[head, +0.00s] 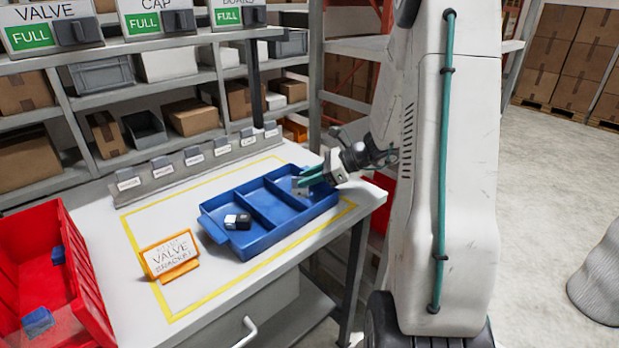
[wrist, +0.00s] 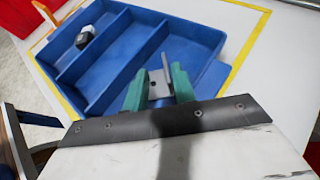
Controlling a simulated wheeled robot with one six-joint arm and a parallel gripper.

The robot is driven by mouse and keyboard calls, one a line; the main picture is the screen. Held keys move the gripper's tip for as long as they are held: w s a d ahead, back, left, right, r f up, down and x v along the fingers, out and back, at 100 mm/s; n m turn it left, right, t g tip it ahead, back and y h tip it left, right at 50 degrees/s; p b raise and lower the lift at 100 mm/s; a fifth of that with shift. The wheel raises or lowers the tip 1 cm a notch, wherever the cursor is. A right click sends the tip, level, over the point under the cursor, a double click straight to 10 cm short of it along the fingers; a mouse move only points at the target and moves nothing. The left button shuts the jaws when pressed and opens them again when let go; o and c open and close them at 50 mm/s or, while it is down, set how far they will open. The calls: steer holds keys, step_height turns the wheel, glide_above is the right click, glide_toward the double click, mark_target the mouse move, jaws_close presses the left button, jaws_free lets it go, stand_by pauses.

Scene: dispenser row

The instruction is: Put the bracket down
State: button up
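A grey metal bracket (wrist: 156,84) shows between the teal fingertips of my gripper (wrist: 160,88) in the wrist view, with one plate standing up. The fingers meet it on both sides, so my gripper looks shut on it. In the head view my gripper (head: 312,178) reaches into the right compartment of the blue tray (head: 247,241), and the bracket (head: 300,190) shows small and grey at its tips. The tray also fills the wrist view (wrist: 118,57). Whether the bracket touches the tray floor I cannot tell.
A black-and-white part (head: 238,221) lies in the left compartment; the middle one is empty. An orange-framed valve sign (head: 170,257) stands left of the tray. A red bin (head: 50,270) with blue parts is at the far left. A labelled rail (head: 200,165) runs behind.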

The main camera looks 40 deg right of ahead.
steer(key=v, duration=1.2)
steer(key=s+a+r+n+g+h, duration=0.1)
steer(key=s+a+r+n+g, duration=0.25)
steer(key=a+n, duration=0.55)
steer(key=s+a+r+n+g+h, duration=0.15)
steer(key=a+r+n+g, duration=0.25)
steer(key=a, duration=0.8)
steer(key=s+a+n+h, duration=0.3)
steer(key=s+n, duration=0.3)
steer(key=s, duration=0.1)
steer(key=s+a+r+n+h, duration=0.1)
steer(key=s+a+n+h, duration=0.2)
steer(key=s+n, duration=0.4)
steer(key=shift+s+a+n, duration=0.2)
steer(key=shift+a+n, duration=0.1)
steer(key=shift+a, duration=0.05)
steer(key=shift+r+h, duration=0.1)
steer(key=shift+h, duration=0.15)
